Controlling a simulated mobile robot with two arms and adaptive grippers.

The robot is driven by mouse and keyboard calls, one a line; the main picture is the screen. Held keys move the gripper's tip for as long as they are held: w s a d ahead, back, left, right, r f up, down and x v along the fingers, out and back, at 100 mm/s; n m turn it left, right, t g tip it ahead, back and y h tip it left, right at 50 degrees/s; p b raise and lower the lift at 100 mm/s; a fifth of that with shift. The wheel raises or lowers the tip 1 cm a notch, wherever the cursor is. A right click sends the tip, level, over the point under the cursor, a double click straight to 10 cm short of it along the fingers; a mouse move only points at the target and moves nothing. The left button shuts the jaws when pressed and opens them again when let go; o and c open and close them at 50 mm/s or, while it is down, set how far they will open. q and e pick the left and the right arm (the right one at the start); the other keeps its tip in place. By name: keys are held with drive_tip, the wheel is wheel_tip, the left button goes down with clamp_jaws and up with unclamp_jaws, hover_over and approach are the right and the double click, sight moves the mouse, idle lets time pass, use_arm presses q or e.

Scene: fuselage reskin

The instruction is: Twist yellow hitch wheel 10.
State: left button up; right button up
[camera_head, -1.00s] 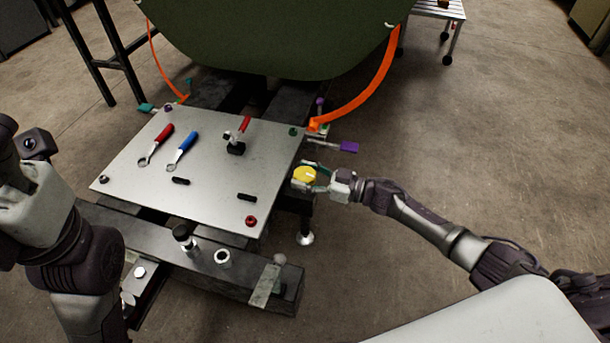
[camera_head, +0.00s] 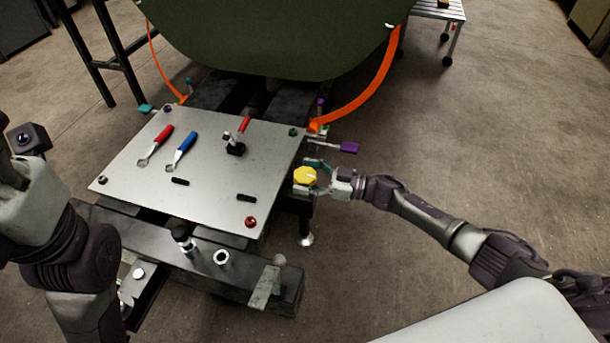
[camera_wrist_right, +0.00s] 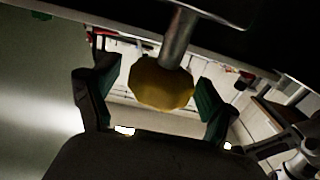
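The yellow hitch wheel (camera_head: 305,175) is a faceted knob beside the right edge of the metal plate. My right gripper (camera_head: 316,178) comes in from the right, with its green-padded fingers around the wheel. In the right wrist view, the wheel (camera_wrist_right: 160,83) hangs on a metal shaft between the fingers of the right gripper (camera_wrist_right: 160,100). A narrow gap shows on each side, so the gripper is open around the wheel, apparently without gripping it. No number is readable on the wheel. My left arm is at the left edge; its fingers are not visible.
The metal plate (camera_head: 210,190) carries a red-handled wrench (camera_head: 161,140), a blue-handled wrench (camera_head: 185,147) and a red-handled clamp (camera_head: 238,137). A purple handle (camera_head: 349,148) sticks out just behind my right gripper. The green fuselage panel (camera_head: 270,40) is beyond. Floor at the right is clear.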

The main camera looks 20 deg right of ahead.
drive_tip(key=v, duration=1.2)
drive_tip(key=shift+f, duration=0.1)
